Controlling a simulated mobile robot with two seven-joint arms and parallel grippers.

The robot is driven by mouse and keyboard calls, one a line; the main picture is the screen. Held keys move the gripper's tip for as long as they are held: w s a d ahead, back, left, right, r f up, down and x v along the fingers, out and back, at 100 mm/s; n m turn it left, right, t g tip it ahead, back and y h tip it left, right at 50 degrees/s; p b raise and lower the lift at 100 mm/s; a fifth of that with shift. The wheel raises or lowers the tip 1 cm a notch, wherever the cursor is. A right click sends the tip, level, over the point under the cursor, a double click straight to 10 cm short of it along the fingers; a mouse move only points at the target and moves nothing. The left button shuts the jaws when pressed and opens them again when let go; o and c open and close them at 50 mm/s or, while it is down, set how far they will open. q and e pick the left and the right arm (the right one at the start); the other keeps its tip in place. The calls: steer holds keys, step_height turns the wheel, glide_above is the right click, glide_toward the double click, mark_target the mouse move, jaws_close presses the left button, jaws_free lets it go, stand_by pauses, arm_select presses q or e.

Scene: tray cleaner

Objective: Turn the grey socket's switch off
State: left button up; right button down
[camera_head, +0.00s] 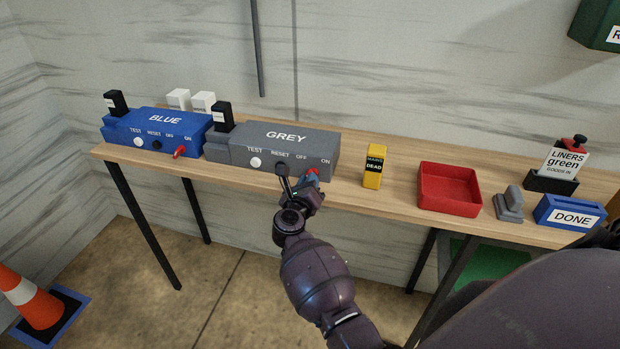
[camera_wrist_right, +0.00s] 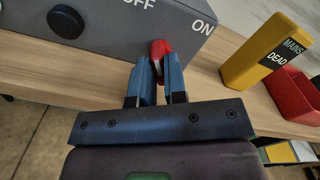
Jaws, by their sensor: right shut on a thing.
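The grey socket (camera_head: 275,147) stands on the wooden shelf, its front marked TEST, RESET, OFF and ON. Its red switch lever (camera_head: 313,172) sticks out between the OFF and ON marks, and its tip also shows in the right wrist view (camera_wrist_right: 160,47). My right gripper (camera_head: 311,180) is at the front of the socket. Its two blue fingers are shut on the red lever in the right wrist view, and they hide the lever's lower part. My left gripper is not in view.
The blue socket (camera_head: 155,131), with its own red lever (camera_head: 180,152), is to the left. A yellow MAINS DEAD block (camera_head: 372,174) stands right of the grey socket, then a red tray (camera_head: 450,204). A black RESET knob (camera_wrist_right: 66,22) is left of my fingers.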

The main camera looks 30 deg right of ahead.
steer(key=shift+n, duration=0.4)
steer(key=c, duration=1.2)
jaws_free()
steer(key=shift+o, duration=0.2)
